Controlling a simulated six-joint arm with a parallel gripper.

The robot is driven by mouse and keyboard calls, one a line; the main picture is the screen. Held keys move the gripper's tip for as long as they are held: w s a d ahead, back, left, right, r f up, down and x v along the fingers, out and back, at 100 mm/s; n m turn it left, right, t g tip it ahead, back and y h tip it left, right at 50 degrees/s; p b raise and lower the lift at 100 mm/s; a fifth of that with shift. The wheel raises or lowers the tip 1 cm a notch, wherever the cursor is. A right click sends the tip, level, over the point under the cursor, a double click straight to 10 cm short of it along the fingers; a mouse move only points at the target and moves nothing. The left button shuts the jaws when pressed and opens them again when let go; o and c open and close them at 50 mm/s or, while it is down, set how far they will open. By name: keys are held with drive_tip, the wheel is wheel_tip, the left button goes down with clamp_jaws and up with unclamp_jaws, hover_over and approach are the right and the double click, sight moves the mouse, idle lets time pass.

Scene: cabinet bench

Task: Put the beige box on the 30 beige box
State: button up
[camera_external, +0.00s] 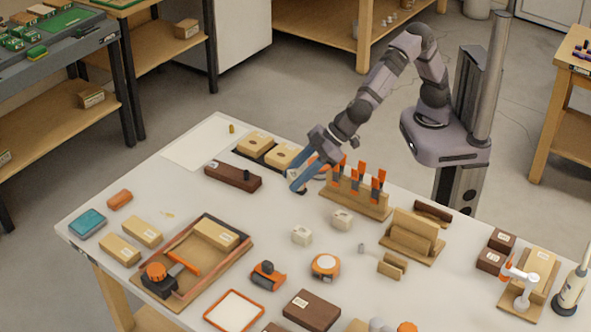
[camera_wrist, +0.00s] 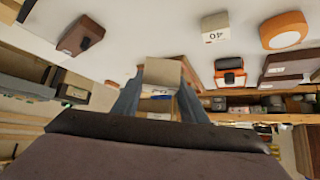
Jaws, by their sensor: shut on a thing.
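My gripper (camera_external: 300,182) is over the back of the bench, left of the rack with orange-handled tools. In the wrist view, its blue fingers (camera_wrist: 158,100) are shut on a beige box (camera_wrist: 162,72). In the external view the fingers and arm hide most of the held box. Several other beige boxes lie on the bench: two at the left (camera_external: 142,231) (camera_external: 120,249), and one in a wooden tray (camera_external: 213,233). Their labels are too small to read, so I cannot tell which is marked 30. A cream block marked 40 (camera_wrist: 215,27) shows in the wrist view.
A dark brown block (camera_external: 233,176) and two tan blocks (camera_external: 283,155) are left of my gripper. The tool rack (camera_external: 355,195) stands close on the right. A white sheet (camera_external: 202,142) is bare.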

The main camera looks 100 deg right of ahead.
drive_tip(key=s+d+m+h, duration=0.2)
drive_tip(key=s+d+m, duration=0.1)
drive_tip(key=d, duration=1.6)
drive_tip(key=r+n+g+y+p, duration=0.2)
drive_tip(key=n+g+y+p, duration=0.6)
drive_tip(key=n, duration=1.6)
hover_over(343, 216)
drive_tip(key=b, duration=0.3)
drive_tip(key=g, duration=0.4)
drive_tip(key=shift+y, duration=0.5)
drive_tip(key=shift+f+p, duration=0.5)
drive_tip(key=shift+f, duration=4.6)
drive_tip(key=shift+f, duration=0.2)
drive_tip(key=o, duration=1.1)
